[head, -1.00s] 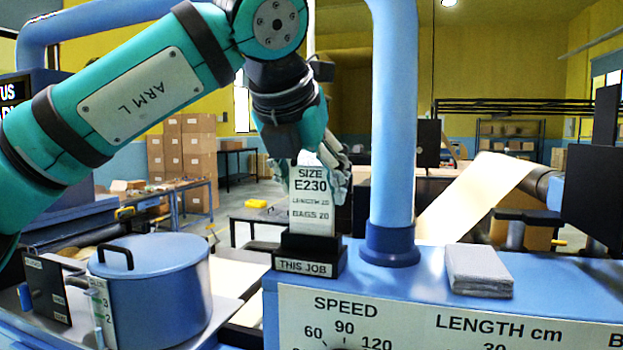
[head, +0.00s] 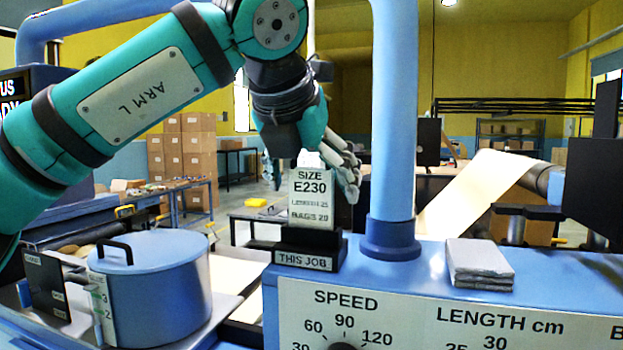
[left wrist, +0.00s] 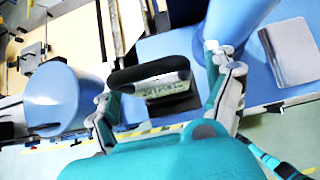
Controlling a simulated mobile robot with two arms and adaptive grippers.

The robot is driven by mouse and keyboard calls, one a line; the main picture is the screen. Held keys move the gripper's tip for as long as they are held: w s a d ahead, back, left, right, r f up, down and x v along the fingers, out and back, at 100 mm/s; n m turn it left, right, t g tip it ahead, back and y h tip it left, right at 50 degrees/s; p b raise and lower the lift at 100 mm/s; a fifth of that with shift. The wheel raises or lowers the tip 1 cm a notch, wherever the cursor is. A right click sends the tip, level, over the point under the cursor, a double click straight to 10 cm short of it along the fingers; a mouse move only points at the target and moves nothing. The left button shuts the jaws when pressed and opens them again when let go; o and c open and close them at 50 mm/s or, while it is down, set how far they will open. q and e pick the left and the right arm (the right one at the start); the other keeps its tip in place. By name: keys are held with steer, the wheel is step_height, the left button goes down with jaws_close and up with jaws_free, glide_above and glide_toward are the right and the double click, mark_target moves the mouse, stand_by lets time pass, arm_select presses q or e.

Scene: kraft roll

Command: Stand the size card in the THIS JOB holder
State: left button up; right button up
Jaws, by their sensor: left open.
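The size card (head: 312,198), white and printed SIZE E230, stands upright in the black THIS JOB holder (head: 305,262) on the blue machine top. My left gripper (head: 316,176) is around the top of the card from behind, its fingers spread to either side and apart from it. In the left wrist view the open fingers (left wrist: 170,98) stand wide on both sides of the holder (left wrist: 165,92) and card. The card's lower edge is hidden inside the holder. My right gripper is not in view.
A blue vertical post (head: 393,130) rises close to the right of the holder. A folded grey cloth (head: 479,264) lies farther right on the machine top. A blue lidded pot (head: 150,285) stands at the left. The dial panel (head: 440,320) faces front.

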arm_select(q)
steer(key=v, duration=1.2)
stand_by(0.5)
